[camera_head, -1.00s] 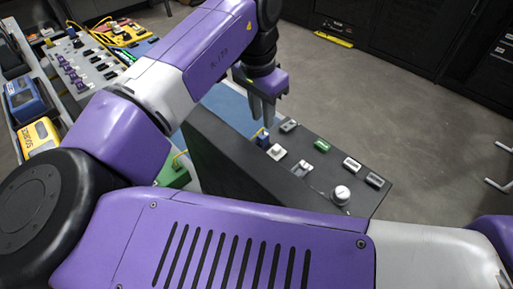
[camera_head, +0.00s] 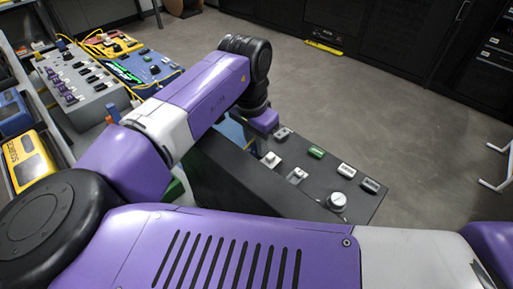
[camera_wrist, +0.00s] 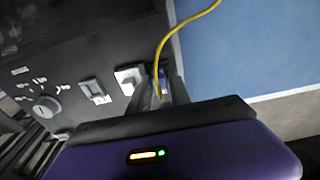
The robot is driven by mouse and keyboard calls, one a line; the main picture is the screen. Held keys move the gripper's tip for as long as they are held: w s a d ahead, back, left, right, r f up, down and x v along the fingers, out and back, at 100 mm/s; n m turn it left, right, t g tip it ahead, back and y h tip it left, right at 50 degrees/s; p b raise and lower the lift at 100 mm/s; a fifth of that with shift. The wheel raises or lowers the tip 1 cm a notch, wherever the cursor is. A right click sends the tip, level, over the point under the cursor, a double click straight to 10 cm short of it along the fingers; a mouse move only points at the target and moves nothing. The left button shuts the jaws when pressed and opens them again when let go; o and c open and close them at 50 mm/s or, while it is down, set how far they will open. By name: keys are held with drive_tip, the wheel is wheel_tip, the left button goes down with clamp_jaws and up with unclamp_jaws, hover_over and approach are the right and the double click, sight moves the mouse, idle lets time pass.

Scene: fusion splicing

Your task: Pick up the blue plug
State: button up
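The blue plug (camera_wrist: 164,87) shows in the wrist view as a small blue part with a yellow cable (camera_wrist: 166,40) rising from it. It stands at the edge of the dark control panel (camera_wrist: 75,50). My gripper (camera_wrist: 162,97) is down at it, with the fingers around the plug. The picture is blurred, and I cannot tell whether the fingers press on it. In the head view my gripper's purple body (camera_head: 264,121) is over the panel's far left end. The fingers and the plug are hidden there.
The panel carries a knob (camera_head: 337,201), a green switch (camera_head: 316,152) and several other switches. A blue surface (camera_wrist: 250,50) lies beside it. At the left are a grey switch box (camera_head: 88,88) and a yellow device (camera_head: 28,160).

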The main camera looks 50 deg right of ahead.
clamp_jaws()
wheel_tip(320, 180, up, 10)
drive_tip(key=shift+r+p, duration=0.1)
drive_tip(key=shift+p, duration=0.25)
idle(0.5)
